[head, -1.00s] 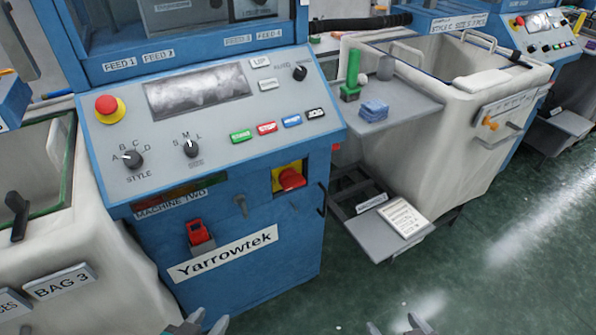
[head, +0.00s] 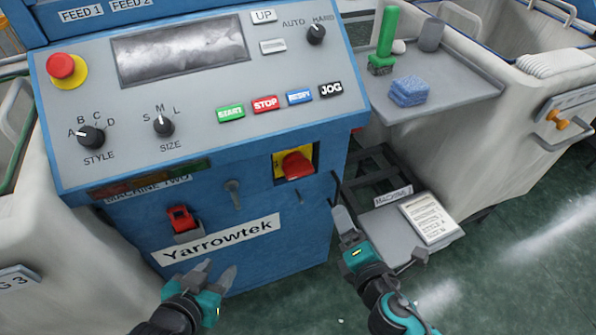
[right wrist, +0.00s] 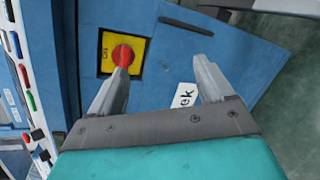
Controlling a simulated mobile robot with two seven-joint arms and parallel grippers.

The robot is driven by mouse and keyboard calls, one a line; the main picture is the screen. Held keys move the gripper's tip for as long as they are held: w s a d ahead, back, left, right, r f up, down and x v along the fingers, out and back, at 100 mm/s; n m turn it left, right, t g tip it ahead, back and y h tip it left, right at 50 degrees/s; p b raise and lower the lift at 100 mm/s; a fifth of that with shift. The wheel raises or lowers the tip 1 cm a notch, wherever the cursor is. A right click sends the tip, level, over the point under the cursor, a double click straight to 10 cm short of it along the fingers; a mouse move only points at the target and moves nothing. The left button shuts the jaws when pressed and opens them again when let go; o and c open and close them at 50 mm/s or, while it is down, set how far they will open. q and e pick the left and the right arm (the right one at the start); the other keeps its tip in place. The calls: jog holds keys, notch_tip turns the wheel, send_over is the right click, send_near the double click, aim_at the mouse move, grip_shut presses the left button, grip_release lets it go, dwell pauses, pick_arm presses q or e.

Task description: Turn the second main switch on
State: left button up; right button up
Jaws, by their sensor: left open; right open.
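The main switch (head: 297,165) is a red handle on a yellow plate, set in a recess on the blue front of the panel marked machine two. In the right wrist view the red handle (right wrist: 123,54) shows with "ON" lettered on its plate; I cannot tell its setting for sure. My right gripper (head: 382,236) is open and empty, below and right of the switch. In the right wrist view its left fingertip (right wrist: 160,70) appears close to the handle, but the jaws are not around it. My left gripper (head: 218,270) is open and empty below the Yarrowtek sign.
A red-handled latch (head: 181,220) and a grey lever (head: 233,192) are left of the switch. Start, stop, reset and jog buttons (head: 265,104) lie above. A grey shelf (head: 450,95) holds a blue sponge (head: 409,92). A lower tray (head: 385,230) stands right of the machine.

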aim_at(301, 174)
jog(key=w+a+n+y+b, duration=0.1)
jog(key=w+a+n, duration=0.2)
jog(key=w+n, duration=0.1)
jog(key=w+a+r+n+t+y+b, duration=0.1)
jog(key=w+a+n, duration=0.3)
jog(key=w+n, duration=0.1)
jog(key=w+a+r+n+t+y+b, duration=0.1)
jog(key=w+a+n, duration=0.2)
jog(key=w+n, duration=0.1)
jog(key=shift+w+a+n+y, duration=0.2)
jog(key=shift+w+n+y, duration=0.2)
jog(key=shift+n, duration=0.3)
pick_arm(q)
jog(key=shift+w+d+f, duration=0.45)
jog(key=shift+d+f, duration=0.15)
jog(key=shift+f, duration=0.1)
pick_arm(e)
jog(key=shift+s, duration=0.1)
jog(key=c, duration=0.7)
pick_arm(q)
jog(key=shift+f, duration=0.1)
